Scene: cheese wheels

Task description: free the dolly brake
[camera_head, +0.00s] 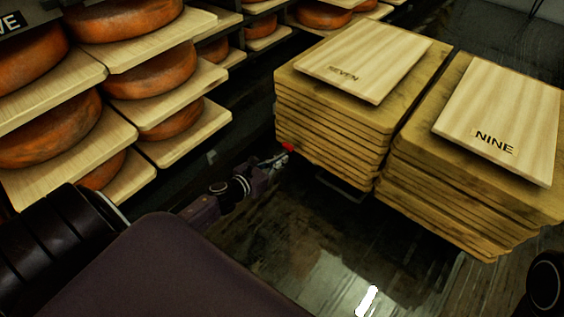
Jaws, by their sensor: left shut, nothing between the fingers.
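My left gripper (277,160) is shut and empty, at the lower left corner of a stack of boards marked SEVEN (330,128). A small red part (288,147) shows right at its fingertips; I cannot tell whether they touch it, or whether it is the brake. Part of a dark low frame, perhaps the dolly (343,189), shows under the stack. Most of the dolly is hidden by the boards. My right gripper is not in view; only a dark rounded piece shows at the right edge.
A second stack, marked NINE (470,190), stands close to the right of the first. Shelves with orange cheese wheels on pale boards (160,75) fill the left, near my left arm. The dark shiny floor (330,255) in front of the stacks is clear.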

